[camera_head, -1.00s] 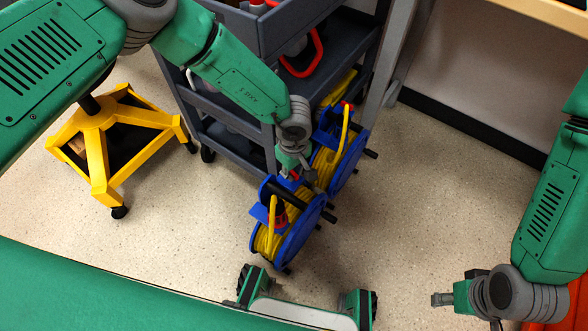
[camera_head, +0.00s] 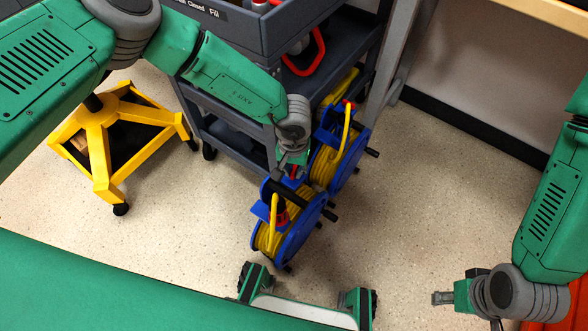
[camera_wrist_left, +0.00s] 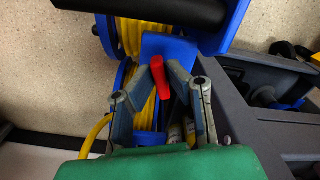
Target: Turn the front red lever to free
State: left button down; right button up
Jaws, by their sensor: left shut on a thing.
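A red lever (camera_wrist_left: 160,78) stands on a blue bracket in front of a yellow-wound reel in the left wrist view. My left gripper (camera_wrist_left: 166,65) is shut on it, with the two fingertips on either side of the red piece. In the head view my left gripper (camera_head: 288,174) is above the front blue reel (camera_head: 302,236), and only a little red shows by its fingers. The lever's exact angle is hard to read there. My right gripper (camera_head: 442,298) is at the lower right, away from the reels; its fingertips look close together, but the gap is unclear.
A second blue reel (camera_head: 322,165) with yellow cable stands just behind the front one. A grey trolley (camera_head: 236,140) is close behind my left gripper. A yellow wheeled stand (camera_head: 97,140) is at left. The floor right of the reels is clear.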

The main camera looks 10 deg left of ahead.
aim_at(293, 170)
pick_arm(q)
jog(key=shift+w+m, duration=0.2)
jog(key=shift+m, duration=1.9)
jog(key=shift+r, duration=0.1)
jog(key=c, duration=1.6)
grip_release()
jog(key=shift+s, duration=0.1)
notch_tip(293, 170, up, 12)
